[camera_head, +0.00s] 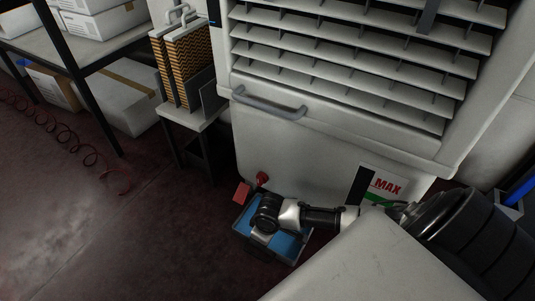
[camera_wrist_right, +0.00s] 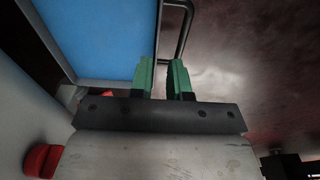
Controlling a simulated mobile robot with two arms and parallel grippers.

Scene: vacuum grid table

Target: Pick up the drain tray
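The drain tray (camera_head: 284,246) has a blue inside and a dark rim. It sits low at the foot of the white cooler unit in the head view, partly covered by my right arm. In the right wrist view the blue tray (camera_wrist_right: 105,40) fills the upper left, with a dark loop handle (camera_wrist_right: 187,28) at its right edge. My right gripper (camera_wrist_right: 161,72) has two green fingers with a narrow empty gap between them. Its fingertips are close to the tray's edge and the handle; I cannot tell whether they touch. My left gripper is not in view.
The cooler unit (camera_head: 300,145) with louvres and a grey handle (camera_head: 268,104) stands behind the tray. A red valve (camera_head: 262,178) and a red tag (camera_head: 242,192) are just above the tray. A small stand with filter pads (camera_head: 184,65) is at left. The floor at front left is clear.

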